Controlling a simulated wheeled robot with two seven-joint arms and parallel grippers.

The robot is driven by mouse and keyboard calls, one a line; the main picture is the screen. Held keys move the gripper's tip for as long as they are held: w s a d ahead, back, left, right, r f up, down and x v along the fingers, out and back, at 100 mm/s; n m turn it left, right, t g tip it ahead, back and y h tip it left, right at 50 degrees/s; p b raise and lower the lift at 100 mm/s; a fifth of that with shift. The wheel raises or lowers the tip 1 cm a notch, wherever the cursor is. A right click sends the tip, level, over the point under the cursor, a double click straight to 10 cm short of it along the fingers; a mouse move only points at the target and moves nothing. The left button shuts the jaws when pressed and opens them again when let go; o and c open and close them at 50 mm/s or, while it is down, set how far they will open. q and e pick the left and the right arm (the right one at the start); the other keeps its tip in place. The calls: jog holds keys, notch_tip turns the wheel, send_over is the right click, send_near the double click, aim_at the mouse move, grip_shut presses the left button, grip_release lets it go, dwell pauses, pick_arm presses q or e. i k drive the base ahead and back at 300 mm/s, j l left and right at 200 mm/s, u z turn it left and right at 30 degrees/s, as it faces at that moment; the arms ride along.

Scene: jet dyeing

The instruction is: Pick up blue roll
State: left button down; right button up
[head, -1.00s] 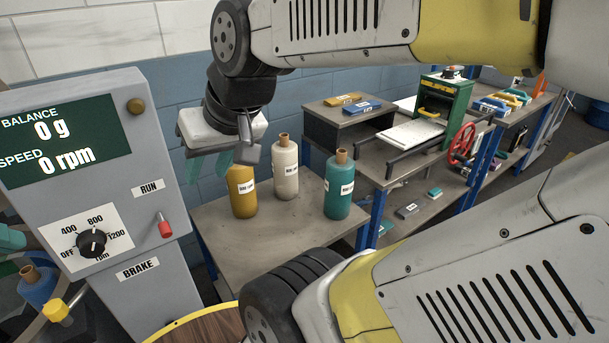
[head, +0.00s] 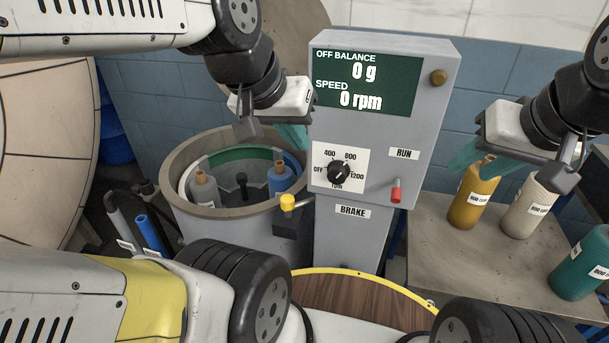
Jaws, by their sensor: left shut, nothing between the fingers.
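The blue roll (head: 282,180) stands upright inside the round drum (head: 180,202), at its right side, with its brown core end on top. A grey-white roll (head: 204,189) stands at the drum's left side, with a dark spindle between them. My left gripper (head: 296,138) is shut and empty; in the picture it lies above the blue roll, in front of the control panel's left edge. My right gripper (head: 517,152) has its teal fingers apart and appears empty, above the yellow roll (head: 472,196) and the white roll (head: 529,208) on the side table.
The control panel (head: 372,137) stands right of the drum, with a red RUN lever (head: 396,191) and a yellow-knobbed brake lever (head: 288,202). A teal roll (head: 582,265) stands on the side table (head: 440,250). A yellow-rimmed wooden round top (head: 350,293) lies in front.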

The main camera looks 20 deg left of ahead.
aim_at(280, 176)
jog(key=k+j, duration=0.15)
jog(key=j, duration=0.15)
jog(key=k+j+u, duration=0.1)
jog(key=j, duration=0.25)
jog(key=k+j, duration=0.1)
jog(key=j, duration=0.2)
jog(key=k+j+u, duration=0.1)
jog(key=j, duration=0.25)
jog(key=i+j+u, duration=0.1)
jog(key=i+j, duration=0.15)
jog(key=j, duration=0.15)
jog(key=i+j+u, duration=0.15)
jog(key=j, duration=0.25)
jog(key=i, duration=0.45)
